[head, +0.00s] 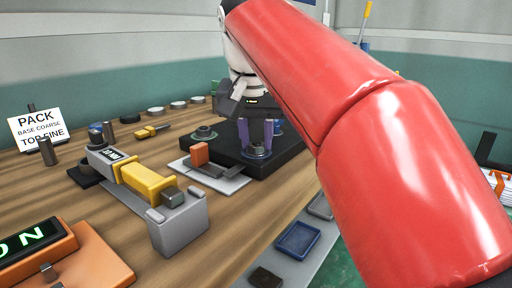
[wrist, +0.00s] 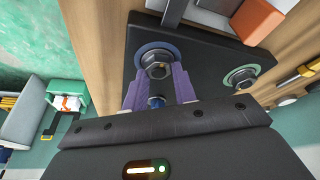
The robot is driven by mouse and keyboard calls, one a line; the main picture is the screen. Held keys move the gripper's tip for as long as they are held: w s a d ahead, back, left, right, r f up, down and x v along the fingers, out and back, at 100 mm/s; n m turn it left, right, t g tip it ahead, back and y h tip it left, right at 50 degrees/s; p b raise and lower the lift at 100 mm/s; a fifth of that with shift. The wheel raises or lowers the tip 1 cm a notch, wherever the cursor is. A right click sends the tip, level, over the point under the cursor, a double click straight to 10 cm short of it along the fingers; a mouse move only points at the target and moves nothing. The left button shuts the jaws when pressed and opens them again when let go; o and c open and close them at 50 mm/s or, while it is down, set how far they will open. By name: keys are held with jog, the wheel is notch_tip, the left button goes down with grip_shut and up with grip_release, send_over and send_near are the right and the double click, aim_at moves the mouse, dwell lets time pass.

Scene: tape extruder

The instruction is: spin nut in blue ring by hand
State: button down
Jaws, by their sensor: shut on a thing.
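The nut in the blue ring (head: 256,151) sits on the black plate (head: 228,158), near its front edge in the head view. In the wrist view this grey nut (wrist: 155,64) has a dark centre and stands inside the blue ring (wrist: 145,50). My gripper (head: 256,143) points down from above, and its two purple fingers stand on either side of the nut. In the wrist view my gripper (wrist: 158,72) is shut on the nut, with the fingertips against its sides. The fingers hide part of the nut and ring.
A second nut in a green ring (head: 204,133) is on the same plate, also in the wrist view (wrist: 242,76). An orange block (head: 200,153) is beside the plate. A grey and yellow device (head: 150,185) stands front left.

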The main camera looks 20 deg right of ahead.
dwell(0.5)
jog(key=shift+r+m+h+p, duration=0.15)
jog(key=shift+m+h+p, duration=0.15)
jog(key=shift+m+p, duration=0.55)
jog(key=shift+m+g+h+p, duration=0.4)
jog(key=shift+m+g+p, duration=0.1)
jog(key=shift+m, duration=1.05)
